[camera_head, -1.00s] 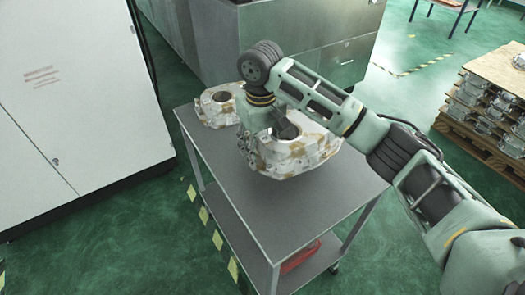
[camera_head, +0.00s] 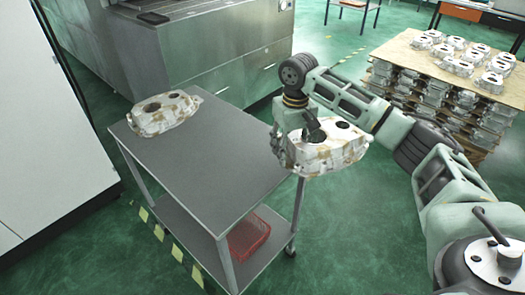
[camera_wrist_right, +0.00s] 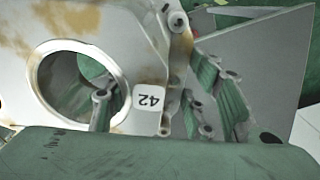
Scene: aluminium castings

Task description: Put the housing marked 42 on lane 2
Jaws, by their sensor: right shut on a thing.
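The housing marked 42 (camera_head: 335,155), a pale casting with brown stains and round openings, hangs from my right gripper (camera_head: 313,130) at the right edge of the cart in the head view. The gripper is shut on it; the fingertips are hard to make out. In the right wrist view the housing (camera_wrist_right: 110,25) fills the left, with a large round opening and a white label (camera_wrist_right: 150,97) reading 42 upside down. No lane marked 2 can be made out. My left gripper is not in view.
The grey cart (camera_head: 215,150) carries another stained housing (camera_head: 165,112) at its far left corner; the rest of its top is clear. A red basket (camera_head: 248,235) sits on its lower shelf. A pallet stack (camera_head: 420,58) of castings stands at right. A white cabinet (camera_head: 45,130) stands left.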

